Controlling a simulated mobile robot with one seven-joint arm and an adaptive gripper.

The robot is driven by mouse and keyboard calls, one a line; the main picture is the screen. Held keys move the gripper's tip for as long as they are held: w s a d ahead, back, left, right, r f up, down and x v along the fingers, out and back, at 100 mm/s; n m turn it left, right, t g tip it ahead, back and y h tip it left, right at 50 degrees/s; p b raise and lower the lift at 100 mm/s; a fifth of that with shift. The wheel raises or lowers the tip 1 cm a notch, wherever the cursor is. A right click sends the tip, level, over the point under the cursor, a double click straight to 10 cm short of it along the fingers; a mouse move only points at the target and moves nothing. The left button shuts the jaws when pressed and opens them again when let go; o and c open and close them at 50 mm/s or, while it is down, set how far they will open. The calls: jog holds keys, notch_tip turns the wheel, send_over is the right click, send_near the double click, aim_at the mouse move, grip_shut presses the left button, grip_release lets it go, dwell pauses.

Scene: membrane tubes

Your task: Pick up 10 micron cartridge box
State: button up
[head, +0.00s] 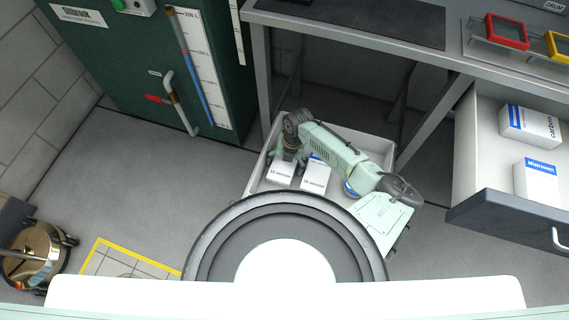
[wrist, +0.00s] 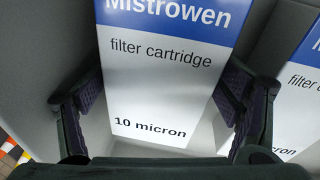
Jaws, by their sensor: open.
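The 10 micron cartridge box (wrist: 155,75) is white with a blue band reading "Mistrowen". In the wrist view it fills the middle, its printed face towards the camera. My gripper (wrist: 160,97) is open, with one finger to each side of this box; I cannot tell whether either touches it. In the head view my gripper (head: 290,155) reaches down into a white drawer, over the left one of two boxes there, which appears to be the same box (head: 279,175). My gripper partly covers its far end.
A second Mistrowen box (head: 315,177) stands close to the right, also in the wrist view (wrist: 301,90). A round blue-and-white item (head: 350,188) is partly hidden by my arm. The drawer walls (head: 377,146) surround these. Another open drawer (head: 480,160) holds boxes at right.

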jog(key=shift+c, duration=0.3)
jog(key=c, duration=1)
